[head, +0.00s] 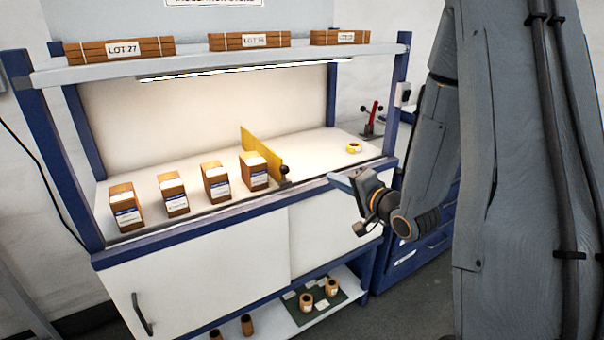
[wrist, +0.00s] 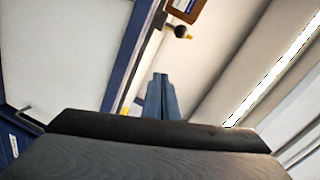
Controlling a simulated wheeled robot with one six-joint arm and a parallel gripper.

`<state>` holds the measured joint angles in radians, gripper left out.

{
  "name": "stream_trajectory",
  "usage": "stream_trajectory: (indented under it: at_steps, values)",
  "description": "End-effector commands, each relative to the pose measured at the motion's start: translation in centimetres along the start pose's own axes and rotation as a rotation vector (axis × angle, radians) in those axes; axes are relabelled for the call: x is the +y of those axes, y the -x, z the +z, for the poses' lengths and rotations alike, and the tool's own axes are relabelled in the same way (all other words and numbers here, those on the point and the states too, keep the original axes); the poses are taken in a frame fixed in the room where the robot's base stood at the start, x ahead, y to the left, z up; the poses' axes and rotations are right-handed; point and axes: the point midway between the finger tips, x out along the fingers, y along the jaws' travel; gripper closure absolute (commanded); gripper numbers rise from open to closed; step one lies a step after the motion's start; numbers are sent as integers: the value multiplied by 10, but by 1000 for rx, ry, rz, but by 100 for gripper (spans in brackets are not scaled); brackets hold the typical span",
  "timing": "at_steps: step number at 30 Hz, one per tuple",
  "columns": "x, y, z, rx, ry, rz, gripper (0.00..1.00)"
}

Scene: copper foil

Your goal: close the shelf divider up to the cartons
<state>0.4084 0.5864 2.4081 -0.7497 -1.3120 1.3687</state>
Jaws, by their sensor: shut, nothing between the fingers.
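The yellow shelf divider (head: 262,152) stands upright on the white bench top, just right of the rightmost carton (head: 254,176). I cannot tell whether they touch. A black knob (head: 284,170) is at the divider's front end; it also shows in the wrist view (wrist: 181,31). Several brown cartons with white labels, among them the leftmost carton (head: 125,213), stand in a spaced row to the left. My gripper (head: 334,178) is shut and empty by the bench's front edge, right of the knob and apart from it. Its closed fingers show in the wrist view (wrist: 160,80).
A yellow tape roll (head: 353,147) lies on the bench to the right, near a red-handled tool (head: 374,118). A shelf (head: 200,66) with wrapped brown stacks and a lamp (head: 235,71) runs overhead. Blue posts (head: 398,95) frame the bench. Bench top right of the divider is mostly clear.

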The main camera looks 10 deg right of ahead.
Motion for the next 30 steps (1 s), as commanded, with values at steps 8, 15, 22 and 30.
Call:
stream_trajectory:
  at_steps: [8, 15, 22, 30]
  values:
    - [-10, -2, -2, -14, -115, -112, 100]
    - [-16, -39, -1, -16, -113, -112, 100]
    - [-21, -84, -1, -14, -112, -112, 100]
    - [-25, -101, 27, -14, -114, -109, 100]
